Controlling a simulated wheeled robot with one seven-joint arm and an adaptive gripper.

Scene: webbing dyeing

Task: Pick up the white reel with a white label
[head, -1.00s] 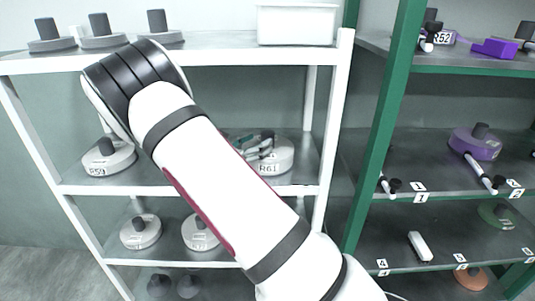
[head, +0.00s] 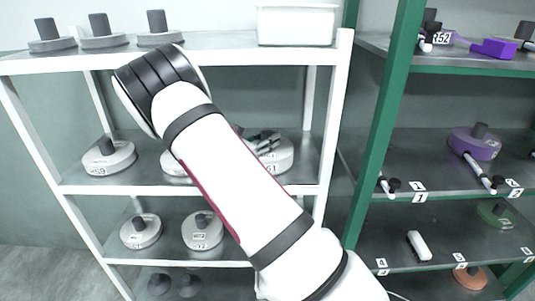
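Several white reels with dark hubs and white labels stand on the white rack. On its middle shelf, one labelled as ending in 59 (head: 108,160) is at the left. A second reel (head: 174,166) is mostly hidden behind my arm. A third (head: 282,157), its label ending in 61, is at the right. My gripper (head: 266,140) shows only in part past my forearm, at the hub of the right reel. Whether it touches the hub or is open or shut is hidden. Two more white reels (head: 140,234) (head: 202,233) stand on the shelf below.
The top shelf holds several grey reels (head: 103,40) and a white bin (head: 296,25). A green rack post (head: 386,130) stands close on the right. Its shelves hold a purple reel (head: 474,145) and a white block (head: 420,246).

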